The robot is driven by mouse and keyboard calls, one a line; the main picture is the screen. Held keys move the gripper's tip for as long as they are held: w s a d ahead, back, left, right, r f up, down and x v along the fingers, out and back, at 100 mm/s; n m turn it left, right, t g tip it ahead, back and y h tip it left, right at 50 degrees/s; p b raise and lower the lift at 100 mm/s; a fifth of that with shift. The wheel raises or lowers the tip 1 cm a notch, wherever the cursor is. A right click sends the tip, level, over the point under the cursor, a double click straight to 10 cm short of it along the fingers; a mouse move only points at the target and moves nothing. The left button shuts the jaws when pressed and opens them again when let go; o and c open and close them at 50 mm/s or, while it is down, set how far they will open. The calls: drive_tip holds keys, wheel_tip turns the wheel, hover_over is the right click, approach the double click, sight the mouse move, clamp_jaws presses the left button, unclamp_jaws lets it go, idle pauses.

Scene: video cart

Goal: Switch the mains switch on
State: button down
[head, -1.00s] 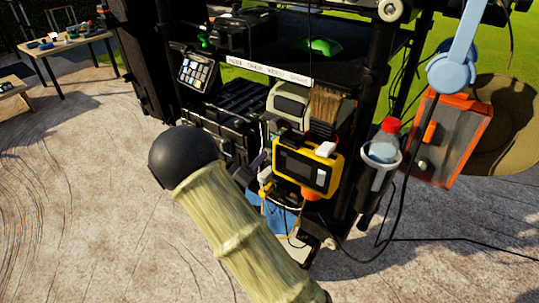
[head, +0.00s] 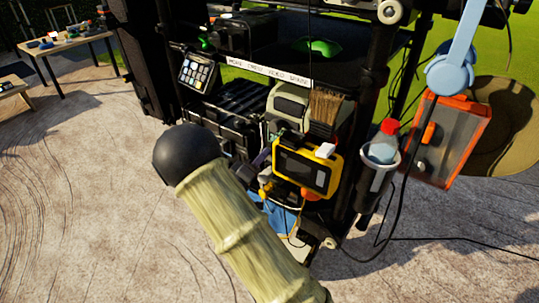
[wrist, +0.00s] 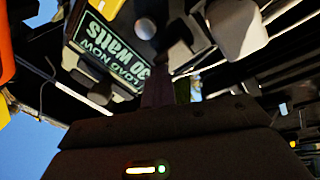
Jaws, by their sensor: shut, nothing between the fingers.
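The yellow-framed power unit (head: 305,172) hangs on the cart's front in the head view. A white rocker-like piece (head: 325,150) sits at its top right; I cannot tell whether this is the mains switch or how it is set. In the wrist view a display panel (wrist: 108,52) shows upside down, with "LOAD NOW" and watts lettering, beside a round grey knob (wrist: 145,28). A pale grey block (wrist: 236,28) is right of it. My gripper (wrist: 170,90) is shut and empty, its tips close below the panel; contact is unclear. The head view does not show its fingers clearly.
A brush (head: 325,108) hangs above the unit. A bottle in a holder (head: 380,165) and an orange-edged clear case (head: 446,140) stand to the right. Loose black cables hang below and right. Open paving lies left of the cart.

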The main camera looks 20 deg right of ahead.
drive_tip(key=shift+d, duration=0.1)
drive_tip(key=p+v, duration=0.1)
drive_tip(key=v, duration=0.6)
drive_tip(key=shift+p, duration=0.35)
idle(0.5)
idle(0.4)
